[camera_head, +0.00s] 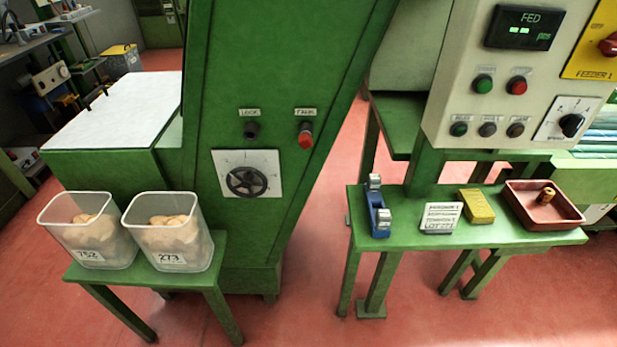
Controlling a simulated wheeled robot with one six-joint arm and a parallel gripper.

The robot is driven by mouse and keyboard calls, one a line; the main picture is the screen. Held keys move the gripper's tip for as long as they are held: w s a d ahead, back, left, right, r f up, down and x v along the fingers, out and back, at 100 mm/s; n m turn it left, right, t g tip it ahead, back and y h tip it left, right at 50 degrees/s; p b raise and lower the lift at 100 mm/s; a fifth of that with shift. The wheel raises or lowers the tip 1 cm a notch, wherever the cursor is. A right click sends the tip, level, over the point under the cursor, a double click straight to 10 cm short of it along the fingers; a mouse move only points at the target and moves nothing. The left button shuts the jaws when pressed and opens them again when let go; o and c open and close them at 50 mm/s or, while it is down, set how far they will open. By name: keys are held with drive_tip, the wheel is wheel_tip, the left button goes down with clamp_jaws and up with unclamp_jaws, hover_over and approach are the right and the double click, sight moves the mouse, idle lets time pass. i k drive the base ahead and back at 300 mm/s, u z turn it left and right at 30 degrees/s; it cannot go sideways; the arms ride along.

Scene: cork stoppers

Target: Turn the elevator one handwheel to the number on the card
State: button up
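A dark spoked handwheel (246,182) sits on a square white dial plate (272,160) on the front of the green inclined machine (225,75). Marks on the plate are too small to read, and I cannot tell which number the wheel points to. A white card (440,217) with several lines of black print stands on the green bench at the right. One line looks like "FEEDER 1" and the lowest begins with "LOT"; the rest is not clear. My gripper is not in this view.
Above the wheel are a black knob (251,130) and a red button (305,137). Two cork bins labelled 752 (88,256) and 273 (172,258) stand at left. The green bench (400,240) holds a blue dispenser (377,212), yellow block (477,206) and red tray (530,222).

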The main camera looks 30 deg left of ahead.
sight(247, 181)
drive_tip(key=z, duration=0.25)
drive_tip(key=i, duration=0.95)
drive_tip(key=u, duration=2.05)
